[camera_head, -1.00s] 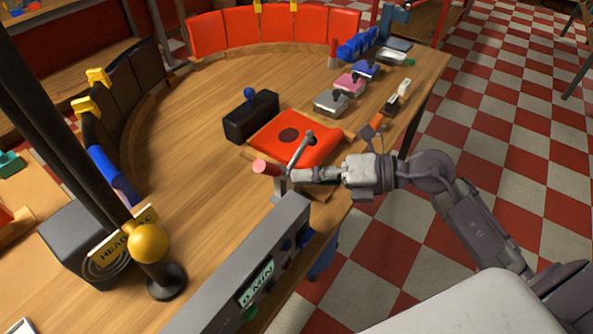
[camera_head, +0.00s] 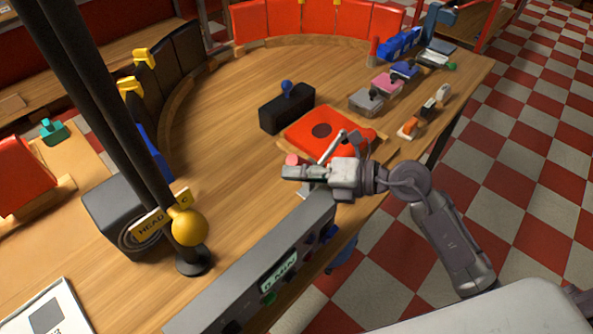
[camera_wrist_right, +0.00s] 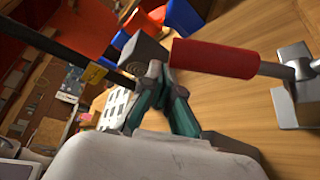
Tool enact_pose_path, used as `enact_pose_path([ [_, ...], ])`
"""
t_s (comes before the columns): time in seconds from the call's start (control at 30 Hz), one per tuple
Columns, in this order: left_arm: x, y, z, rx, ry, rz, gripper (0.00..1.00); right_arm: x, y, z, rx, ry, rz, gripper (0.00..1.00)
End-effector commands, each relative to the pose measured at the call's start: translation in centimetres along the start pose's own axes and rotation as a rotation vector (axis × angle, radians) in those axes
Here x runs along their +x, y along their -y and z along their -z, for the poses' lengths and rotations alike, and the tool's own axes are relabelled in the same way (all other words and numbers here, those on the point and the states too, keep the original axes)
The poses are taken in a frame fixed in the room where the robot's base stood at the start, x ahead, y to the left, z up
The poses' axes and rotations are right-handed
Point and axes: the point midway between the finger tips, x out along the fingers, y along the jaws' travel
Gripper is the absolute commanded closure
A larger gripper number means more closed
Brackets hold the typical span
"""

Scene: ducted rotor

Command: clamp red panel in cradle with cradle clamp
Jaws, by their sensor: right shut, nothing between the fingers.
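The red panel (camera_head: 316,122), with a dark round spot, lies in its cradle (camera_head: 287,146) near the table's right edge. The cradle clamp shows as a slanted grey bar (camera_head: 333,146) at the panel's near side and a red handle end (camera_head: 291,159). In the wrist view, the red handle (camera_wrist_right: 215,58) lies level, joined by a rod to the grey clamp body (camera_wrist_right: 290,92). Whether the clamp presses the panel is hidden. My right gripper (camera_head: 289,172) is shut and empty beside the handle; its fingers (camera_wrist_right: 152,78) appear left of the handle, apart from it. My left gripper is out of view.
A grey console (camera_head: 270,265) stands just in front of the gripper. A black box with a blue knob (camera_head: 286,110) stands behind the panel. Dark poles with a yellow ball (camera_head: 189,227) rise at the left. The table's middle is clear.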

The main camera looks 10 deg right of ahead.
Motion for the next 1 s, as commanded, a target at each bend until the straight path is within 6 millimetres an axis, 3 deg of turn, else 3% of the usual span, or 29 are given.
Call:
enact_pose_path([
  [0.7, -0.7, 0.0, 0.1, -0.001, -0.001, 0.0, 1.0, -2.8, -0.6, -4.8, 0.343, 0.003, -0.199, 1.0],
  [1.0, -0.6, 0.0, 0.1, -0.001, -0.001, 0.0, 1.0, -3.5, -0.4, -6.0, 0.437, 0.001, -0.255, 1.0],
])
